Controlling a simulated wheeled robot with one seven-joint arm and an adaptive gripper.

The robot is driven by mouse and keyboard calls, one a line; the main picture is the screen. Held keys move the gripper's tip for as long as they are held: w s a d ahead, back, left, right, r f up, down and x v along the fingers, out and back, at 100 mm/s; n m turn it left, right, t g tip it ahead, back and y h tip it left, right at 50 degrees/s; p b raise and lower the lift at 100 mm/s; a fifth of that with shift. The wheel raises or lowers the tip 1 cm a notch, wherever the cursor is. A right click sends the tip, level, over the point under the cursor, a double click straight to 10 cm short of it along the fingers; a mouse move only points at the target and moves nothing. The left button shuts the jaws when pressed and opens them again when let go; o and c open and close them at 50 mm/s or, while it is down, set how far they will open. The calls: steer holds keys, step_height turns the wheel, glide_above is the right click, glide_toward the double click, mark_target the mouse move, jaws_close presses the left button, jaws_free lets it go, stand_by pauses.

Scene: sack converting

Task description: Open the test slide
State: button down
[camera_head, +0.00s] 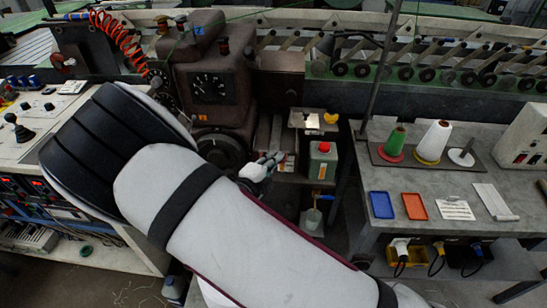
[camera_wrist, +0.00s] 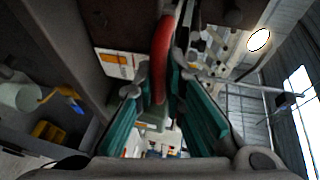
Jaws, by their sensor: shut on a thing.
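In the wrist view a red curved bar (camera_wrist: 162,55) runs between the two teal-padded fingers of my gripper (camera_wrist: 161,76), which is shut on it. It looks like a handle; I cannot tell for sure that it belongs to the test slide. In the head view my gripper (camera_head: 271,161) is small and partly hidden by my arm, low in front of the brown machine (camera_head: 212,85). The red bar cannot be made out there. How far the slide is open cannot be seen.
A green canister with a red cap (camera_head: 322,162) stands on a shelf just right of my gripper. Further right is a grey table (camera_head: 375,160) with thread cones, a blue tray (camera_head: 381,205) and an orange tray (camera_head: 415,206). A control console (camera_head: 35,130) stands at the left.

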steer(key=s+p, duration=0.7)
steer(key=s, duration=2.1)
steer(key=shift+a+f+p, duration=0.2)
steer(key=shift+a+p, duration=0.2)
steer(key=shift+a, duration=0.05)
steer(key=c, duration=1.7)
jaws_free()
steer(key=shift+w, duration=0.1)
steer(key=shift+r, duration=0.1)
steer(key=shift+a, duration=0.1)
steer(key=v, duration=1.2)
steer(key=shift+r, duration=0.1)
